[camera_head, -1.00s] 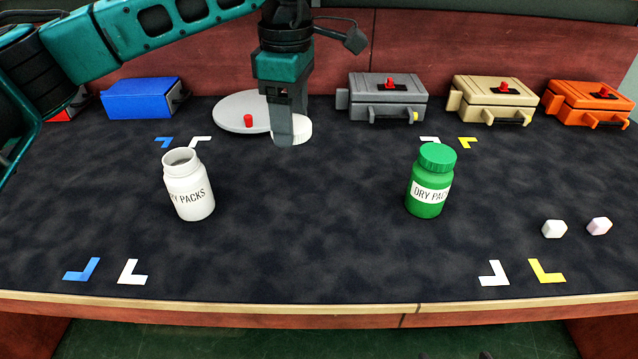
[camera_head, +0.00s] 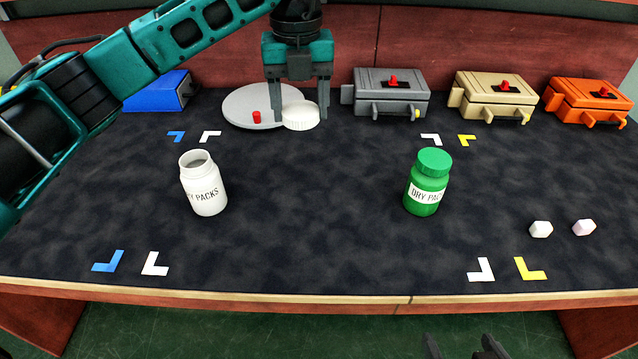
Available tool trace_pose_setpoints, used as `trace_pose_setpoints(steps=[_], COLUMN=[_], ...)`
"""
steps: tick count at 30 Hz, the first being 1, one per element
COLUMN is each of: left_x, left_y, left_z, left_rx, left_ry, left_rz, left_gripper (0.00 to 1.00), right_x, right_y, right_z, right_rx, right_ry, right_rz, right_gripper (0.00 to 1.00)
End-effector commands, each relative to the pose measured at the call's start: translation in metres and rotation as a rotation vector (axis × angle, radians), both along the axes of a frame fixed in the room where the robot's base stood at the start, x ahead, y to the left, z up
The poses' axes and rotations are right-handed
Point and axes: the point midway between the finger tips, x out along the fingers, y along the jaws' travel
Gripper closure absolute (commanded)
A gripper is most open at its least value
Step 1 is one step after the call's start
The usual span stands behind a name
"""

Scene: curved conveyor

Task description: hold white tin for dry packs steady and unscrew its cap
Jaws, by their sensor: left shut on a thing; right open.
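The white tin (camera_head: 204,188) labelled for dry packs stands upright on the left half of the dark mat. Its mouth is open, with no cap on it. A white ridged cap (camera_head: 301,117) is at the right edge of the round grey plate at the back. My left gripper (camera_head: 300,112) points down there, shut on the cap with one finger on each side. Whether the cap touches the plate or mat is hard to tell. My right gripper (camera_head: 466,347) shows only as dark open fingertips at the bottom edge, empty and in front of the table.
A green dry-packs tin (camera_head: 427,190) with its cap on stands right of centre. Two small pale blocks (camera_head: 541,229) lie at the right. Blue (camera_head: 155,92), grey (camera_head: 388,95), tan (camera_head: 493,96) and orange (camera_head: 588,101) cases line the back. The middle of the mat is clear.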

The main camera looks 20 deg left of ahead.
Motion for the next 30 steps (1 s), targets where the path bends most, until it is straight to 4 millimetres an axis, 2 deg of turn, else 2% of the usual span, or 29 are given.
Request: trace_pose_setpoints(steps=[5, 8, 11, 22, 25, 30], left_x=[0.0, 0.0, 0.0, 0.0, 0.0, 0.0], left_y=[0.001, 0.001, 0.002, 0.002, 0.001, 0.001], left_z=[0.002, -0.006, -0.027, -0.125, -0.143, -0.156], left_rx=[-0.001, -0.002, 0.0, 0.0, -0.001, -0.002], left_ry=[0.005, 0.007, 0.011, 0.01, 0.007, 0.006], left_rz=[0.154, 0.185, 0.191, 0.189, 0.188, 0.188], left_gripper=[0.74, 0.74, 0.74, 0.74, 0.74, 0.74], right_x=[-0.001, 0.0, 0.0, 0.002, 0.003, 0.003], right_y=[-0.001, -0.001, 0.0, 0.005, 0.006, 0.006], right_z=[0.004, 0.004, 0.002, -0.002, -0.003, -0.004], right_rx=[-0.002, -0.002, 0.0, 0.009, 0.01, 0.011], right_ry=[0.0, 0.0, -0.001, -0.003, -0.002, -0.002], right_rz=[-0.001, -0.001, 0.001, 0.009, 0.01, 0.011], right_gripper=[0.0, 0.0, 0.0, 0.0, 0.0, 0.0])
